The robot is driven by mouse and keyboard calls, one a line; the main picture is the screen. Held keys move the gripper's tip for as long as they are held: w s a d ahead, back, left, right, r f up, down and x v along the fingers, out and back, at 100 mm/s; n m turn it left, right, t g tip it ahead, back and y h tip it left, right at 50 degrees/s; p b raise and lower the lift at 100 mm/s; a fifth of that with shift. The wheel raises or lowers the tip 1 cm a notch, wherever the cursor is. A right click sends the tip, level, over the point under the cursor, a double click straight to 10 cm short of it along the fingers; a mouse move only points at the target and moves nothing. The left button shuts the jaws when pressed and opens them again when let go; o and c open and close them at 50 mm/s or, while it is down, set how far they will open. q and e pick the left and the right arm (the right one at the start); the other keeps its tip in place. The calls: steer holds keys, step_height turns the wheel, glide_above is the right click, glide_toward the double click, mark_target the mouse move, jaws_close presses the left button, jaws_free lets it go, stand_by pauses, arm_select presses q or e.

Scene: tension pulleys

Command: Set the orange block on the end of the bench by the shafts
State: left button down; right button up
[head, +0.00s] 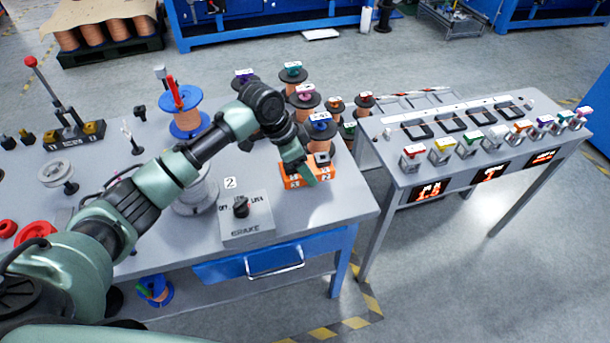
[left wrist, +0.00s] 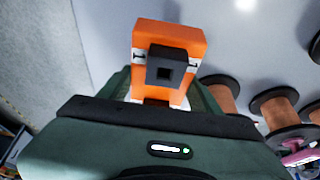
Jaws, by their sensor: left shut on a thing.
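The orange block (head: 293,181) is at the right end of the grey bench (head: 335,218), with a black square piece on top and pale markings on its sides. I cannot tell whether it touches the bench top. My left gripper (head: 304,172) reaches over from the left and is shut on the block. In the left wrist view the orange block (left wrist: 170,38) stands out between the fingers of the left gripper (left wrist: 163,95). The fingers partly hide its lower part. My right gripper is not in view.
Copper spools with coloured tops (head: 305,97) stand close behind the block. A grey brake box (head: 246,222) sits in front to its left. A second table (head: 410,180) with several coloured blocks stands to the right, across a gap. Bare bench top lies right of the block.

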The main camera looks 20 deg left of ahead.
arm_select(q)
step_height(320, 180, down, 4)
steer(key=shift+c, duration=1.6)
jaws_free()
steer(key=shift+s, duration=0.1)
steer(key=v, duration=1.2)
